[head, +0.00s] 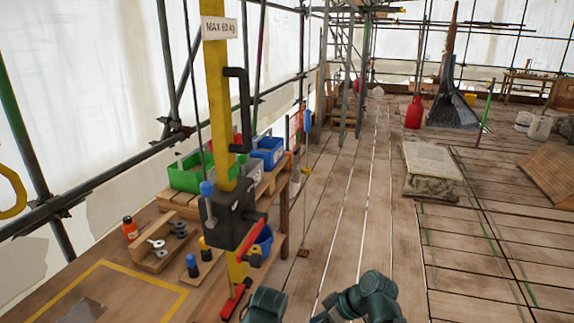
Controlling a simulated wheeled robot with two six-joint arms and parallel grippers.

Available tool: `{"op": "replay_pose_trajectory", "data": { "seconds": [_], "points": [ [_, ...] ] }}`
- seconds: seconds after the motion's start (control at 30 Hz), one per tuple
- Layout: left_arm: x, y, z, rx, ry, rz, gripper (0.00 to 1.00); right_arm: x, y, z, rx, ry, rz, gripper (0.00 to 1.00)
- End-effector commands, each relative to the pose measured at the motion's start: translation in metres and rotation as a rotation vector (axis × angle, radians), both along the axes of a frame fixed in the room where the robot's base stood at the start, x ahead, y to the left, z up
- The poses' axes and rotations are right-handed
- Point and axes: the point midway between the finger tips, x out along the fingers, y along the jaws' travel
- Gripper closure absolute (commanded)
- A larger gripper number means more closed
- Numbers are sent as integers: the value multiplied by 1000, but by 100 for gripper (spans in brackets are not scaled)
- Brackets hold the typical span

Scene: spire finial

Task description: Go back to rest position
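Two dark green rounded parts of my arms show at the bottom edge of the head view, one near the middle and one a little to its right. No fingertips of either gripper are in the picture. Whether the grippers hold anything is hidden. A yellow post (217,95) with a "MAX 60 kg" sign (219,28) stands close in front at left. It carries a black crank handle (243,110), a dark gearbox block (232,215) and red levers (236,298) low down.
A wooden bench (130,275) at left holds tools and an orange bottle (130,228). Green (188,174) and blue (268,150) bins stand behind the post. The plank floor (350,225) is clear ahead. A covered stack (433,170), red cylinder (415,112) and dark spire (450,85) stand right.

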Motion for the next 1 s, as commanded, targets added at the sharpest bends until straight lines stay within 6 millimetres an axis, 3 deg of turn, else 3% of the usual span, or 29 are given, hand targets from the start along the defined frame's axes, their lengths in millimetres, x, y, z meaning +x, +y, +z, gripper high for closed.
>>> {"op": "replay_pose_trajectory", "data": {
  "seconds": [0.2,0.5,0.7,1.0],
  "points": [
    [0,0,0,0,0,0,24,-9,-50,-35,-271,271,-404,29],
    [0,0,0,0,0,0,24,-14,-108,-47,-513,375,-893,29],
    [0,0,5,0,0,0,24,-38,-51,-42,-592,362,-732,29],
    [0,0,9,0,0,0,24,-70,-2,-37,-688,338,-578,29]
  ]
}}
